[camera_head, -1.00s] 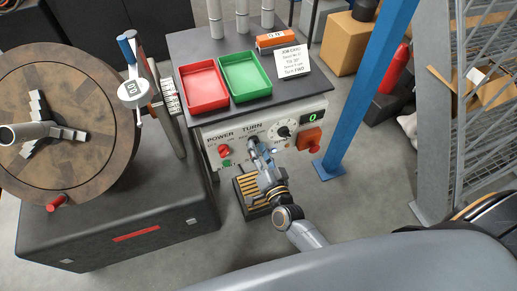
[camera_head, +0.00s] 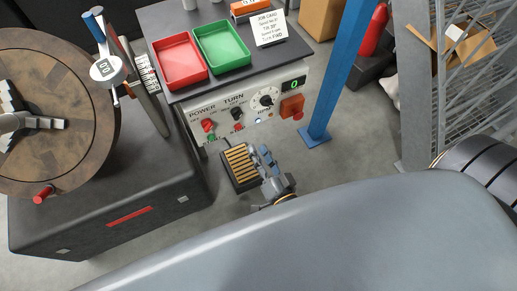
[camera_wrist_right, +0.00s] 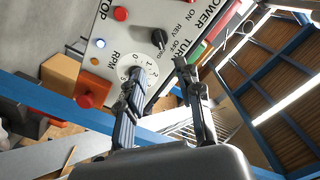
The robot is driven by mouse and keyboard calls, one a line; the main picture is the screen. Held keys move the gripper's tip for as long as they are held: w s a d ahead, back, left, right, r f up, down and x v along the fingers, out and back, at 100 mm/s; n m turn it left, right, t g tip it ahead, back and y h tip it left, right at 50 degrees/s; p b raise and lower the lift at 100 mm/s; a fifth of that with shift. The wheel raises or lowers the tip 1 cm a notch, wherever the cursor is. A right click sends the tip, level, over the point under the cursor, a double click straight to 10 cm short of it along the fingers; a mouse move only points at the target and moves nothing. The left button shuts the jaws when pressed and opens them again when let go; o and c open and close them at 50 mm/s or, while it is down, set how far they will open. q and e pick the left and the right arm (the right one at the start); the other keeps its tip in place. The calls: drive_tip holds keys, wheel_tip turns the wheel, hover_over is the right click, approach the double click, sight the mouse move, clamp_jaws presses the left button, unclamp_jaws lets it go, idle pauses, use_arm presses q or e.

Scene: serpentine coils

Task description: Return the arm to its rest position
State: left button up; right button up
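My right gripper (camera_head: 262,155) is in front of and below the control panel (camera_head: 205,112), over the slatted foot mat on the floor. In the right wrist view its two dark fingers (camera_wrist_right: 159,72) stand apart with nothing between them, so it is open and empty. Behind them that view shows the panel's RPM dial (camera_wrist_right: 136,78), a black TURN switch (camera_wrist_right: 159,38) and a red button (camera_wrist_right: 121,13). No contact with the panel shows. My left gripper is in no view.
A red tray (camera_head: 180,82) and a green tray (camera_head: 222,65) stand on the cabinet top with a job card (camera_head: 267,29). A machine with a round faceplate (camera_head: 70,150) is at left. A blue post (camera_head: 338,75) and wire rack (camera_head: 420,100) are at right. A slatted mat (camera_head: 238,160) lies below.

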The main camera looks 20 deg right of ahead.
idle(0.3)
drive_tip(key=s+f+n+g+y, duration=0.1)
drive_tip(key=s+f+n+g, duration=0.25)
drive_tip(key=f, duration=0.95)
drive_tip(key=s+f+n+g+y, duration=0.1)
drive_tip(key=s+f+n+g, duration=0.3)
drive_tip(key=f, duration=0.8)
drive_tip(key=s+d+f+n+g+h, duration=0.1)
drive_tip(key=s+d+f+g, duration=0.3)
drive_tip(key=s+f, duration=0.3)
drive_tip(key=s+d+f+n+g+h, duration=0.1)
drive_tip(key=s+d+f+g, duration=0.3)
drive_tip(key=s, duration=1.2)
wheel_tip(320, 180, down, 4)
drive_tip(key=shift+n+g+h, duration=0.3)
drive_tip(key=shift+n+g, duration=0.05)
drive_tip(key=shift+g, duration=0.4)
